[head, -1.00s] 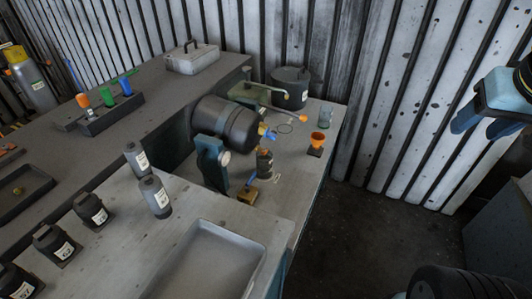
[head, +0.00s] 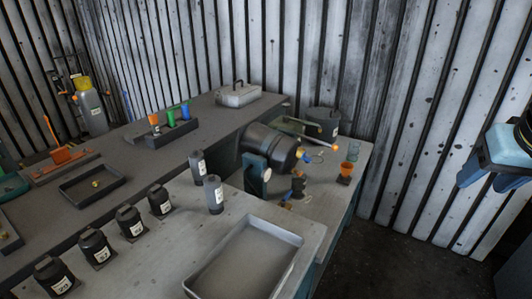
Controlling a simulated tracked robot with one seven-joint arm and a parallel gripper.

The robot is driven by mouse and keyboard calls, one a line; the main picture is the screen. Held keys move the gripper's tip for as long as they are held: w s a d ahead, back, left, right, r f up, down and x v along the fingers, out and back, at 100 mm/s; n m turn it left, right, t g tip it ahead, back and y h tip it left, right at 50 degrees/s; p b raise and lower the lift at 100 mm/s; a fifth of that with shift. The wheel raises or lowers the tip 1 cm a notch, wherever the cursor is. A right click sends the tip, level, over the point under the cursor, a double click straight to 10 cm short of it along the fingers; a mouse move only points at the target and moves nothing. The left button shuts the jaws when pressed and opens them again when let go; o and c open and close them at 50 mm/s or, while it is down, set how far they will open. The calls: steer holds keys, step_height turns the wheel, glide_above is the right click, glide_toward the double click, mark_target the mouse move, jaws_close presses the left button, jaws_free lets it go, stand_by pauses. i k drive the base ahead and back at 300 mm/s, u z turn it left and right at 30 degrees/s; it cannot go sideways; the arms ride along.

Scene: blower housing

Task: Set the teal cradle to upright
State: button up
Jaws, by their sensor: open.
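The teal cradle (head: 257,177) stands on the bench right of the middle in the head view. It carries a dark drum-shaped vessel (head: 272,144), which lies tilted, its narrower end toward the right. A pale round knob (head: 266,174) shows on the cradle's near side. My gripper (head: 481,176) is at the right edge, its blue fingers pointing down and left. It is open and empty, well apart from the cradle, over the floor side. The cradle's far side is hidden behind the vessel.
Two grey bottles (head: 214,194) stand left of the cradle. Several dark labelled jars (head: 131,224) line the near bench. An empty grey tray (head: 247,262) lies in front. An orange cup (head: 345,172) and a dark pot (head: 322,121) stand to the right. The floor beyond is clear.

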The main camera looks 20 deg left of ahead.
mark_target(282, 152)
steer(key=u, duration=2.05)
steer(key=k, duration=0.7)
steer(key=z, duration=0.8)
steer(key=i, duration=1)
steer(key=z, duration=0.1)
